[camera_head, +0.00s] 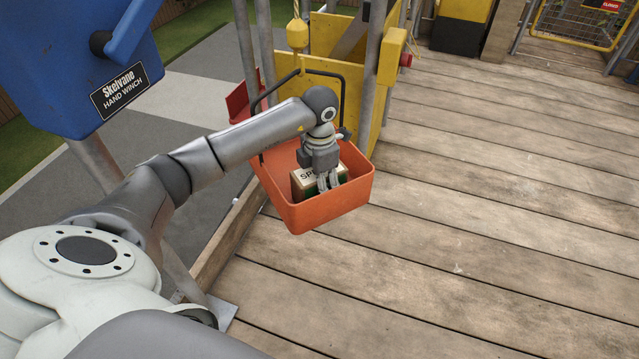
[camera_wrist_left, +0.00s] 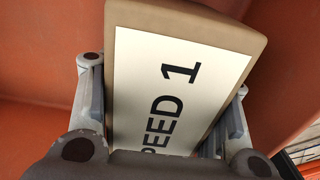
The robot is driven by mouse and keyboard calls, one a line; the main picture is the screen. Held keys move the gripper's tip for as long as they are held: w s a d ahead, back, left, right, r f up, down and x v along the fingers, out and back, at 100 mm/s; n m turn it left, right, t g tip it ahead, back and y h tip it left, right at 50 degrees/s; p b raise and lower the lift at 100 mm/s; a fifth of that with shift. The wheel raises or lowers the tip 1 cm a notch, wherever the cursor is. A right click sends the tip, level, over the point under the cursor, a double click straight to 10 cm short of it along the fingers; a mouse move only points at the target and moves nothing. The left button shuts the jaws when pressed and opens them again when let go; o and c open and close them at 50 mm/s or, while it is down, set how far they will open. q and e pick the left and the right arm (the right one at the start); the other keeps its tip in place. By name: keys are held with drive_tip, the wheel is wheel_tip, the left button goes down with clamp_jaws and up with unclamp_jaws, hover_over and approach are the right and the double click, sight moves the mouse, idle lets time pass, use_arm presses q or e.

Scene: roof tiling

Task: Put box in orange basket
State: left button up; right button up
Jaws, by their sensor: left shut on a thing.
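The orange basket (camera_head: 327,212) hangs from a dark handle at the edge of the wooden deck. The box (camera_head: 303,176), tan with a white label, is inside the basket. My left gripper (camera_head: 324,185) reaches down into the basket, with its fingers on the box. In the left wrist view the box (camera_wrist_left: 180,85) fills the space between the fingers of my left gripper (camera_wrist_left: 160,110), and its label reads "PEED 1". The orange basket wall (camera_wrist_left: 40,60) surrounds it there. Whether the box touches the basket floor is hidden. My right gripper is not in view.
A yellow hook weight (camera_head: 298,33) hangs above the basket. A yellow panel frame (camera_head: 350,80) with metal posts stands just behind it. A blue hand winch (camera_head: 85,60) is at upper left. The wooden deck (camera_head: 480,220) to the right is clear.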

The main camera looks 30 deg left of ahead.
use_arm(q)
drive_tip(key=shift+f, duration=0.1)
drive_tip(key=o, duration=1.3)
drive_tip(key=shift+r, duration=0.35)
wheel_tip(320, 180, up, 5)
drive_tip(key=shift+f+p, duration=0.2)
drive_tip(key=shift+p, duration=0.35)
wheel_tip(320, 180, up, 6)
drive_tip(key=shift+f+p, duration=0.1)
drive_tip(key=shift+p, duration=0.4)
drive_tip(key=shift+r, duration=0.65)
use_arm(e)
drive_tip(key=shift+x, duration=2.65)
